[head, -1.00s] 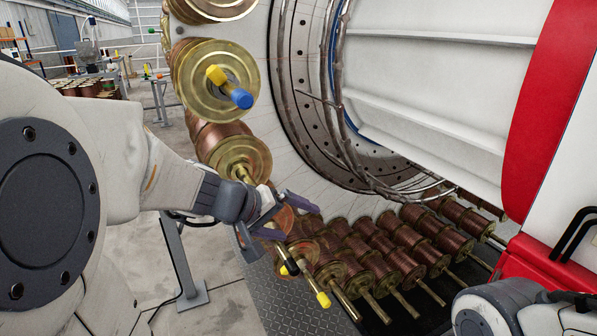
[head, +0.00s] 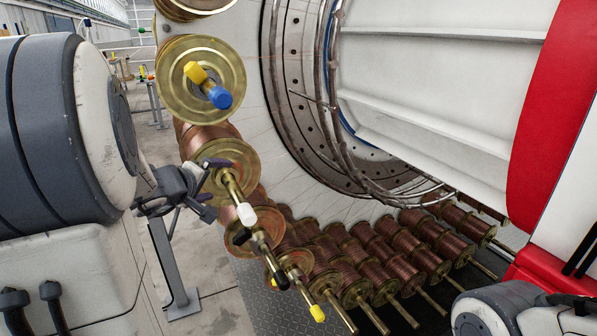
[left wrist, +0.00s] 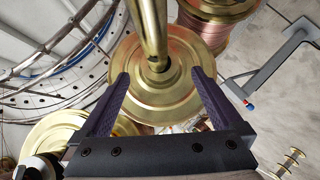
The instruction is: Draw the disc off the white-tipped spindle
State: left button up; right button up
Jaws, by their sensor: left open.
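The white-tipped spindle (head: 235,193) points out towards me and down, its white tip (head: 246,214) bare. A round brass disc (head: 238,160) sits at the spindle's inner end, in front of a copper-wound spool. My left gripper (head: 213,188) is open at the disc's left side, its purple fingers apart. In the left wrist view the fingers (left wrist: 159,75) lie on either side of the disc (left wrist: 160,100), over its outer face near the rim. The spindle (left wrist: 155,35) runs up between them out of frame. I cannot tell whether the fingers touch the disc. My right gripper is not seen.
A spindle with a yellow collar and blue tip (head: 221,98) stands just above. Below are a black-tipped spindle (head: 281,280) and a yellow-tipped one (head: 317,313), with rows of copper spools (head: 375,255) to the right. A grey post (head: 168,260) stands at the left.

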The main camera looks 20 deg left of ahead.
aim_at(223, 179)
pick_arm(q)
jog(key=shift+x, duration=2.5)
jog(key=shift+a, duration=0.1)
grip_shut()
